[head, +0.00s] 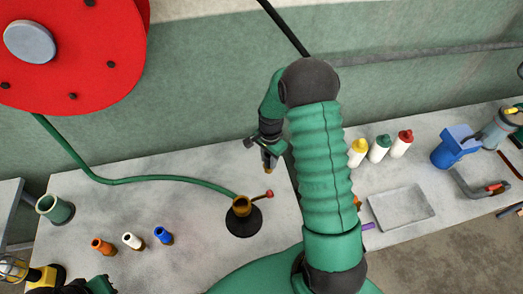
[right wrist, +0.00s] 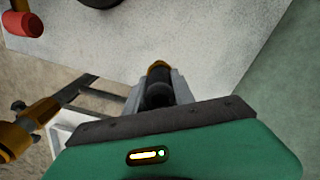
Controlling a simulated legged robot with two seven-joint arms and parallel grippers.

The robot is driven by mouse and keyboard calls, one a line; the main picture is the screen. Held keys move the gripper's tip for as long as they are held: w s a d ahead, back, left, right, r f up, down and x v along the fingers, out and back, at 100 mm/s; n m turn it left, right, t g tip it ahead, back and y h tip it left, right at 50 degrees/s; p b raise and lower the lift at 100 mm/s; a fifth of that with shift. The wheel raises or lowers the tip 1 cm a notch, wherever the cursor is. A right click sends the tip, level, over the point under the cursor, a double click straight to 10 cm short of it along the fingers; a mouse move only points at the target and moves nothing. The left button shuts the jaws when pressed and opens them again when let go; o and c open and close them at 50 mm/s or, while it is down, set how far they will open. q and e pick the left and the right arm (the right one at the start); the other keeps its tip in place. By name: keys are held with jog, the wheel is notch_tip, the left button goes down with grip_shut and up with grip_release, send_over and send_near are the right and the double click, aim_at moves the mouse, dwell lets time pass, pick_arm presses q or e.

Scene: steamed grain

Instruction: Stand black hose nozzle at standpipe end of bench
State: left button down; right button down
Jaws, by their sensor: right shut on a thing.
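My right gripper (head: 268,140) is shut on the black hose nozzle, whose brass end (head: 269,167) points down in the head view. The nozzle (right wrist: 158,85) also shows between the jaws in the right wrist view. It is held beyond the standpipe, and I cannot tell its height above the bench. The brass standpipe (head: 242,206) stands on a round black base, with a red-knobbed lever and a green hose. Orange (head: 102,245), white (head: 132,241) and blue (head: 163,236) nozzles stand in a row left of it. My left gripper (head: 92,286) is partly in view at the bottom left; its jaws are unclear.
The grey bench (head: 150,200) has free room around the standpipe. A green cup (head: 55,208) and a yellow-black lamp (head: 45,277) are at the left. Bottles (head: 379,148), a tray (head: 402,207) and a blue object (head: 455,146) are at the right. A red reel (head: 70,45) hangs above.

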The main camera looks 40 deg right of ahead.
jog(key=w+d+f, duration=0.1)
jog(key=w, duration=0.1)
jog(key=w+f+p, duration=0.1)
jog(key=w, duration=0.1)
jog(key=w+d+f+p, duration=0.1)
jog(key=w, duration=0.2)
jog(key=shift+d+f, duration=0.1)
jog(key=shift+d, duration=0.2)
jog(key=shift+f, duration=0.45)
jog(key=c, duration=1.1)
grip_release()
jog(key=shift+d+f, duration=0.1)
jog(key=shift+d, duration=0.1)
jog(key=shift+o, duration=0.2)
jog(key=shift+a, duration=0.1)
